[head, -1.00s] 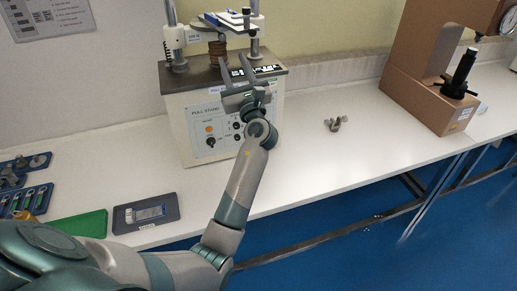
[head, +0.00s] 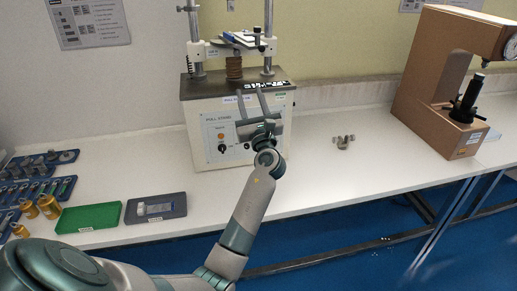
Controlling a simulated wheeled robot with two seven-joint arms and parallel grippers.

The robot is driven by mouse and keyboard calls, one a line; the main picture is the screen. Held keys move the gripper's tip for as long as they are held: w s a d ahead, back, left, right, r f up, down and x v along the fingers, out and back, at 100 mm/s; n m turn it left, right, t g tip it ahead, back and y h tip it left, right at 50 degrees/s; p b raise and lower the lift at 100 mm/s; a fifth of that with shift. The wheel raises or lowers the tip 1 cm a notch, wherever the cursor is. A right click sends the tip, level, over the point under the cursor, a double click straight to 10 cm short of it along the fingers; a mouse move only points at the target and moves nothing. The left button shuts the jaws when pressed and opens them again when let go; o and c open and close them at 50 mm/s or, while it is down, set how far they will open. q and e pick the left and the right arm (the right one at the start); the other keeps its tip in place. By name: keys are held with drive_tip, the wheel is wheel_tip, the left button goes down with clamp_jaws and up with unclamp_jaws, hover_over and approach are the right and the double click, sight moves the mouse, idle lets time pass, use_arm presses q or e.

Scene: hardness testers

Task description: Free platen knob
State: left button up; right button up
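The pull stand (head: 212,137) is a pale box with a dark top plate, two posts and a front control panel. A crosshead (head: 203,50) spans the posts and bears a blue and white flat piece with a small dark knob (head: 257,31). A brown ribbed column (head: 234,67) stands under it. I cannot tell which part is the platen knob. My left gripper (head: 252,102) is in front of the stand's upper right front, fingers pointing up, apart and empty. It hides part of the panel. My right gripper is not in view.
A small grey metal part (head: 343,141) lies on the white bench (head: 330,175). A brown tester (head: 430,85) stands at right. A green tray (head: 90,217), a dark tray (head: 172,205) and blue racks of parts are at left. Bench between stand and tester is mostly clear.

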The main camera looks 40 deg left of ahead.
use_arm(q)
drive_tip(key=s+d+f+n+h, duration=0.1)
drive_tip(key=f+n+h, duration=0.1)
drive_tip(key=f, duration=0.5)
drive_tip(key=d+f+n+h, duration=0.2)
drive_tip(key=f, duration=0.6)
drive_tip(key=shift+s+d+b, duration=0.15)
drive_tip(key=shift+s+b, duration=0.25)
drive_tip(key=shift+f+g, duration=0.15)
drive_tip(key=shift+g, duration=0.15)
